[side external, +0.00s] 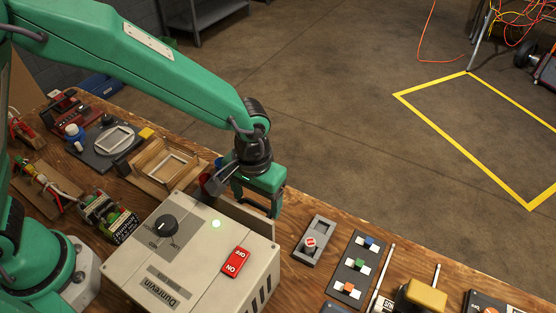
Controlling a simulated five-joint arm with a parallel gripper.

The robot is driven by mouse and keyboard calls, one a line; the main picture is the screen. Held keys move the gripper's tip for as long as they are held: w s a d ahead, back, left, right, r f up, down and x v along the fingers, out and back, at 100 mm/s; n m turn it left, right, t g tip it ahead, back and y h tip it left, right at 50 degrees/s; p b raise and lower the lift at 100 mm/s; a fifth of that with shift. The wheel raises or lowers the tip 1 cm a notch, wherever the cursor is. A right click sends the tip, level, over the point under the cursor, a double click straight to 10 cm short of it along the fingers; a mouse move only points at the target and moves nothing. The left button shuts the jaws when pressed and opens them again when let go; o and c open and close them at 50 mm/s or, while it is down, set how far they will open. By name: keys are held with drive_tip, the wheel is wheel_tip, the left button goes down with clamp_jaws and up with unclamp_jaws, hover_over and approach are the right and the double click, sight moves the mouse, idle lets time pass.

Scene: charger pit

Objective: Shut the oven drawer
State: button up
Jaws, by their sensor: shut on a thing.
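The oven (200,280) is a cream box on the wooden bench, with a black dial, a lit green lamp and a red on/off switch on top. The drawer's pale upright panel (252,208) shows at the oven's far side, beneath my gripper. A gap at that panel is partly hidden, so how far the drawer stands out is unclear.
A wooden tray (163,165) stands to the left of my gripper. A grey block with a red-marked button (314,240) and a dark panel of coloured switches (355,266) lie to the right. The bench edge runs close behind the gripper, with open floor beyond.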

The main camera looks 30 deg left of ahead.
sight(241, 213)
drive_tip(key=shift+s+a, duration=0.1)
drive_tip(key=shift+s, duration=2.55)
drive_tip(key=o, duration=1.1)
drive_tip(key=shift+w, duration=0.1)
drive_tip(key=shift+r, duration=0.5)
wheel_tip(241, 213, up, 7)
